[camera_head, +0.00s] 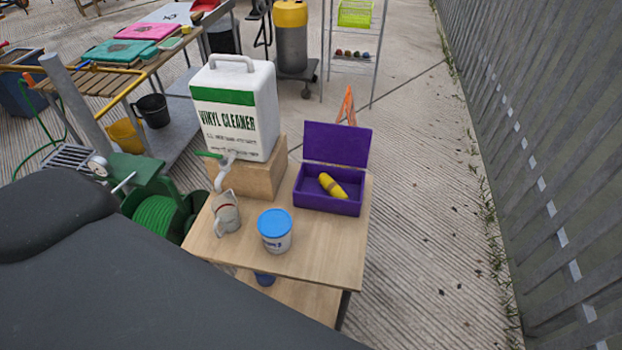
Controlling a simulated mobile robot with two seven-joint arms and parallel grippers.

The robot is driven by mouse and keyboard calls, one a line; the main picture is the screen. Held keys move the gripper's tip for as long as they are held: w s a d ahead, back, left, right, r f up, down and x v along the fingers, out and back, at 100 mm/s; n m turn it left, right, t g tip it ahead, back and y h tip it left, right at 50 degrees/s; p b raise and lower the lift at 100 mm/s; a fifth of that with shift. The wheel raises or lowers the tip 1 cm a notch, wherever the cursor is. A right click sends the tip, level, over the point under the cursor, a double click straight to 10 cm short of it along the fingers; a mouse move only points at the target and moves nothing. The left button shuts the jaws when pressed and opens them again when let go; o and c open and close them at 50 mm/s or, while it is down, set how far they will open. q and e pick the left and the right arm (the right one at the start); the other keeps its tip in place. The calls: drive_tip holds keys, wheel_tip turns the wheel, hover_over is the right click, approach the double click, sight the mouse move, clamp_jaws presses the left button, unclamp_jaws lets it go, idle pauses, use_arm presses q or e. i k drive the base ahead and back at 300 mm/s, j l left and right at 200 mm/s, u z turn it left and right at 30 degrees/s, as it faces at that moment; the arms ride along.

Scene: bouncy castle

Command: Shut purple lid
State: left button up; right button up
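The purple lid (337,144) stands raised, hinged at the back edge of a purple box (327,203) on a small wooden table (300,258). The box is open. A yellow object (332,185), rounded and with a dark band, lies inside it. Neither of my grippers shows in the head view. A large dark grey part, probably of my own body, fills the lower left and hides the table's near left side.
Left of the box are a white vinyl cleaner container (236,105) on a wooden block (262,178), a jug (227,212) and a blue-lidded tub (275,231). An orange sign (347,105) stands behind. Concrete ground right of the table is clear up to a grey fence (550,150).

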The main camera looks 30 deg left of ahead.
sight(341, 145)
drive_tip(key=i+l+z, duration=0.15)
drive_tip(key=i+l, duration=0.15)
drive_tip(key=l, duration=0.2)
drive_tip(key=i+l+z, duration=0.1)
drive_tip(key=i+l, duration=0.25)
drive_tip(key=l, duration=0.15)
drive_tip(key=i+u, duration=0.3)
drive_tip(key=i, duration=0.3)
drive_tip(key=i+l+u, duration=0.1)
drive_tip(key=i+u, duration=0.2)
drive_tip(key=i, duration=0.3)
drive_tip(key=i+l+u, duration=0.15)
drive_tip(key=i+u, duration=0.25)
drive_tip(key=i+l+u, duration=0.5)
drive_tip(key=u, duration=0.35)
drive_tip(key=l+u, duration=0.25)
drive_tip(key=u, duration=0.25)
drive_tip(key=i+l+u, duration=0.1)
drive_tip(key=l+u, duration=0.15)
drive_tip(key=u, duration=0.2)
drive_tip(key=l+u, duration=0.2)
drive_tip(key=u, duration=0.3)
drive_tip(key=l+u, duration=0.2)
drive_tip(key=u, duration=0.25)
drive_tip(key=k+l+u, duration=0.1)
drive_tip(key=u, duration=0.4)
drive_tip(key=l, duration=0.1)
